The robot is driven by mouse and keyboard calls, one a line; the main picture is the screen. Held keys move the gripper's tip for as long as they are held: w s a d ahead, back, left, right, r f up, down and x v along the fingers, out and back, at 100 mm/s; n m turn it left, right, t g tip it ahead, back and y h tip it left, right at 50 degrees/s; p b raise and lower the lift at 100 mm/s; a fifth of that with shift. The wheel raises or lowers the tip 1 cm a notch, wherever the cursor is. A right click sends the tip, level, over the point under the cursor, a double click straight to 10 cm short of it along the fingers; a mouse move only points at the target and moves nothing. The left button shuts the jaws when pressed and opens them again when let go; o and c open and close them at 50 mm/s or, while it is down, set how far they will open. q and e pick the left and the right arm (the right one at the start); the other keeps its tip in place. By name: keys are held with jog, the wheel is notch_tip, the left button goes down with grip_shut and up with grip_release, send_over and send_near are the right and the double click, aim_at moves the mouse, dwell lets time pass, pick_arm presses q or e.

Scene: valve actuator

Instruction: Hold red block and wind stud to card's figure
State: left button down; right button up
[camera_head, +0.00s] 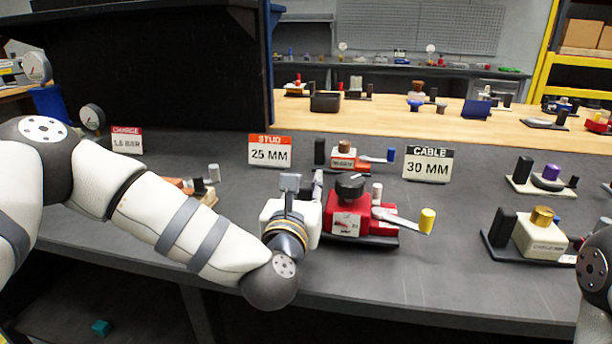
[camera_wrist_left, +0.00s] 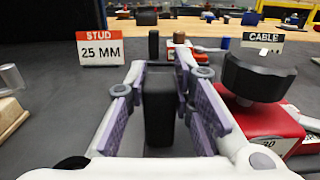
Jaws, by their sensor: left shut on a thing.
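The red block (camera_head: 346,224) stands on a dark base plate, with a black round knob (camera_head: 350,187) on top. A crank with a yellow handle (camera_head: 427,220) sticks out to its right. A short pale post (camera_head: 377,191) shows behind; I cannot tell whether it is the stud. My left gripper (camera_wrist_left: 162,78) is shut on the upright black post (camera_wrist_left: 159,112) at the block's left side, one finger on each side. The orange-topped card (camera_head: 269,153) reads "STUD 25 MM" and also shows in the left wrist view (camera_wrist_left: 101,48). My right gripper is out of view.
A smaller red unit (camera_head: 344,160) with a blue-handled crank stands behind. A "CABLE 30 MM" card (camera_head: 427,164) and a "CHARGE" card (camera_head: 127,141) stand on the grey bench. Cream units (camera_head: 541,238) stand at right. The bench front right of the crank is clear.

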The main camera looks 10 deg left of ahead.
pick_arm(q)
jog(key=shift+f, duration=0.35)
jog(key=shift+f, duration=0.5)
dwell(0.7)
